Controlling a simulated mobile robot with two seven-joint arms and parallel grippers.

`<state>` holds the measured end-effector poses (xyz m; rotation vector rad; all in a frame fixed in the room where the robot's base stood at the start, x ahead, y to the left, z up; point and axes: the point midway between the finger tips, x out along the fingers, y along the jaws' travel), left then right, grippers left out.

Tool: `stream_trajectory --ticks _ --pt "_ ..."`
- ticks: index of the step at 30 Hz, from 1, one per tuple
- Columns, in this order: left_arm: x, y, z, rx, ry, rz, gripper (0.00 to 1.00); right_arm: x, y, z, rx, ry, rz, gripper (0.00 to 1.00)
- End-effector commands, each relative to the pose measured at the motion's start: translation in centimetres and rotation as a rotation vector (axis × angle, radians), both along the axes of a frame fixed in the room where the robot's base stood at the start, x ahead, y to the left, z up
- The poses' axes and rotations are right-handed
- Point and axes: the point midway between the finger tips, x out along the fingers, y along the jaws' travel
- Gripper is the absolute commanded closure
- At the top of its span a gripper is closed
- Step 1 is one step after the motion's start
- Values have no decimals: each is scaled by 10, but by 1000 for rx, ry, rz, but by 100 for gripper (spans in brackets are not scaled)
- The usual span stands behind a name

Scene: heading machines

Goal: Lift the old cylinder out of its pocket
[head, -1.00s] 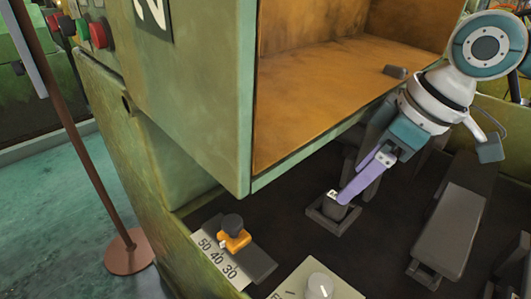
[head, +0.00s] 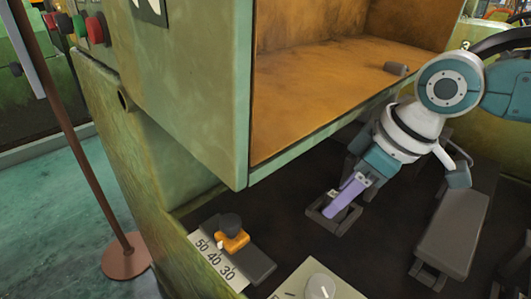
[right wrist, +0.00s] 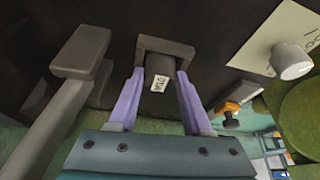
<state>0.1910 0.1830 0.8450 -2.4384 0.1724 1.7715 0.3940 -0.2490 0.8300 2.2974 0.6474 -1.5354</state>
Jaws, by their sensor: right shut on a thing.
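The old cylinder is dark with a small white label and stands in a square dark pocket (head: 345,228) on the machine's black bed. In the head view my right gripper's purple fingers cover most of it. The right wrist view shows the cylinder (right wrist: 159,66) between the two fingertips, with the pocket's frame (right wrist: 166,43) around its far end. My right gripper (head: 333,211) is shut on the cylinder, its fingertips low at the pocket. I cannot tell whether the cylinder's lower end is clear of the pocket. My left gripper is not in view.
Another grey cylinder (head: 396,68) lies on the orange shelf (head: 300,110) above the bed. The green housing wall (head: 190,100) stands close left of the gripper. A long grey lever (head: 452,235) is at right. An orange slider (head: 233,240) on a numbered scale and a white knob (head: 320,287) are in front.

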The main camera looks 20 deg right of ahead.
Motion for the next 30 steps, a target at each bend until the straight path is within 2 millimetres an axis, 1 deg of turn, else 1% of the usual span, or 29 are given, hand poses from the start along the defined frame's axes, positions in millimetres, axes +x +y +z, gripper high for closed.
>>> stream_trajectory --ticks 1,9,11,26,30 --pt "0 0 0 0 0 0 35 0 0 0 0 0 0 64" --pt "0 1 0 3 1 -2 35 0 0 0 0 0 0 94" --pt "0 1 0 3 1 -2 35 0 0 0 0 0 0 100" --pt "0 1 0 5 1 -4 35 1 0 1 1 -2 0 100" --pt "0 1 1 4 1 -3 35 1 0 5 0 -3 1 100"
